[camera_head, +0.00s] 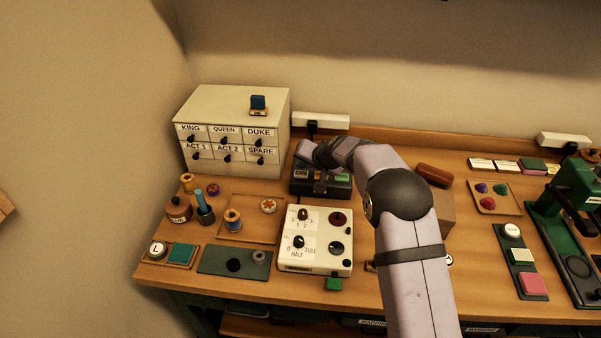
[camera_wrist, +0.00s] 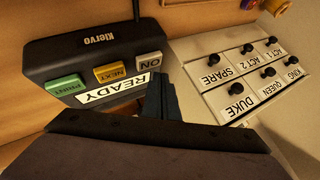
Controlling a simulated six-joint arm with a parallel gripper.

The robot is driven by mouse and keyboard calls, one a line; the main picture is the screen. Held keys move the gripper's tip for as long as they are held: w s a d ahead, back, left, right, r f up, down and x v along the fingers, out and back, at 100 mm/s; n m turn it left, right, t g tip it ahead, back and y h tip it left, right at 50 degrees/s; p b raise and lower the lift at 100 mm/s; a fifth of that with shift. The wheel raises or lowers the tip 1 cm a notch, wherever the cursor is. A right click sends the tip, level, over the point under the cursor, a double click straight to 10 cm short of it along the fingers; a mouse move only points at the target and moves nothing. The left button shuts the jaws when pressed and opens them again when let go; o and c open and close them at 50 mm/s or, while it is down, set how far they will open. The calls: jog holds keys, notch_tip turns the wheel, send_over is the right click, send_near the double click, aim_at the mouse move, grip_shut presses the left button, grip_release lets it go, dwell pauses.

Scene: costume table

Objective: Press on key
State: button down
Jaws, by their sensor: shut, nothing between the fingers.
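The ON key (camera_wrist: 149,62) is a pale, light-grey key, upside down in the wrist view, at the right end of a key row on a black device (camera_wrist: 75,52) marked Kiervo. The device also shows in the head view (camera_head: 322,190), partly covered by my arm. My gripper (camera_wrist: 162,84) is shut and empty. Its dark fingertips appear just below and right of the ON key in the wrist view. I cannot tell whether they touch it. Beside it are the yellow NEXT key (camera_wrist: 114,73) and the green PRINT key (camera_wrist: 66,87). The display (camera_wrist: 115,89) reads READY.
A cream drawer cabinet (camera_head: 235,112) stands close left of the device, with a small block (camera_head: 258,102) on top. A cream control box (camera_head: 316,258) sits in front. A brown roll-shaped object (camera_head: 434,174) lies to the right. A power strip (camera_head: 320,121) is behind.

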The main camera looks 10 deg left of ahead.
aim_at(303, 175)
jog(key=shift+f+b, duration=0.95)
jog(key=shift+b, duration=0.35)
dwell(1.3)
jog(key=shift+r, duration=0.2)
jog(key=shift+r+p, duration=0.6)
jog(key=shift+r, duration=0.15)
jog(key=shift+r+p, duration=2.05)
jog(key=shift+r, duration=0.95)
